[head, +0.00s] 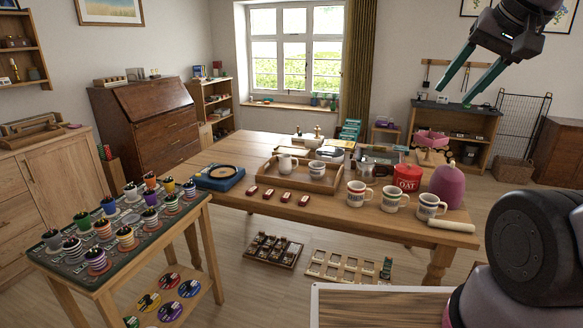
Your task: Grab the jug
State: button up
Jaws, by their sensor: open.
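A small white jug (285,163) appears to stand upright in a wooden tray (265,172) on the long wooden table (330,205). A pale cup (317,170) stands to its right in the same tray. The jug is small in the picture, so its handle is unclear. My gripper (451,98) is at the upper right, with its two green fingers spread apart and nothing between them. It is raised in the air, to the right of the jug and well apart from it.
Several mugs (391,199), a red OAT canister (407,178), a metal pot (372,169), a pink rounded object (447,186) and a rolling pin (451,225) crowd the table's right side. A blue record player (220,177) sits left. A spool table (110,243) stands front left.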

aim_at(285, 168)
jog(key=i+j+z, duration=0.1)
jog(key=i+j, duration=0.25)
jog(key=i+j+z, duration=0.1)
jog(key=i+j, duration=0.2)
jog(key=i+j+z, duration=0.1)
jog(key=i+j, duration=0.2)
jog(key=j, duration=0.15)
jog(key=i+j+z, duration=0.1)
jog(key=i+j, duration=0.2)
jog(key=i+j+z, duration=0.1)
jog(key=i+j, duration=0.15)
jog(key=j, duration=0.3)
